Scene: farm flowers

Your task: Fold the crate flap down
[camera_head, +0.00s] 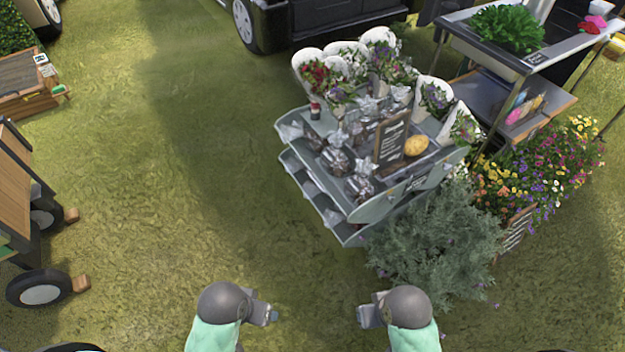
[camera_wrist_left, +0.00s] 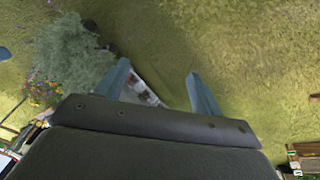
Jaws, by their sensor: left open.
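A wooden crate (camera_head: 28,104) sits on the grass at the upper left of the head view, cut off by the frame edge. I cannot make out which part of it is a flap, or whether one is raised. My left gripper (camera_head: 274,316) is low in the middle of the head view, far from the crate. Its two fingers are apart and empty in the left wrist view (camera_wrist_left: 162,88). My right gripper (camera_head: 363,315) is to the right of it, also far from the crate. Its fingers are too small to judge.
A tiered grey display stand (camera_head: 378,208) with flowers and wrapped goods stands ahead. A grey-green bush (camera_head: 435,245) and a flower planter (camera_head: 515,235) are at right. A wheeled wooden cart (camera_head: 25,190) is at left. Open grass (camera_head: 170,180) lies between cart and stand.

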